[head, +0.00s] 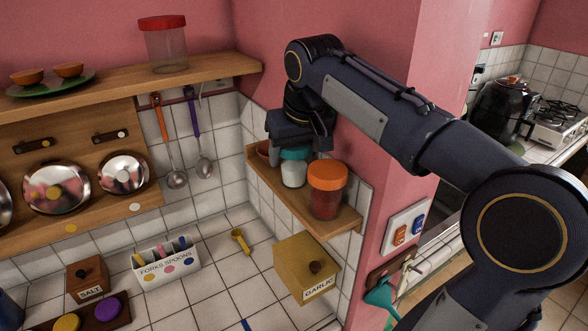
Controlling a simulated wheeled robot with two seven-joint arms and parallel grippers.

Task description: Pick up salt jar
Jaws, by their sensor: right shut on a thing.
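The salt jar (293,172), a small clear jar with white contents and a teal lid, is at the small wooden side shelf (335,222). My right gripper (296,146) comes down from above and is shut on the jar at its lid. The fingers hide part of the lid. The jar looks upright; I cannot tell whether its base touches the shelf. My left gripper is not in view.
An orange-lidded jar (326,198) stands close on the right of the salt jar. A garlic box (303,270) is below the shelf. A pink wall edge rises to the right.

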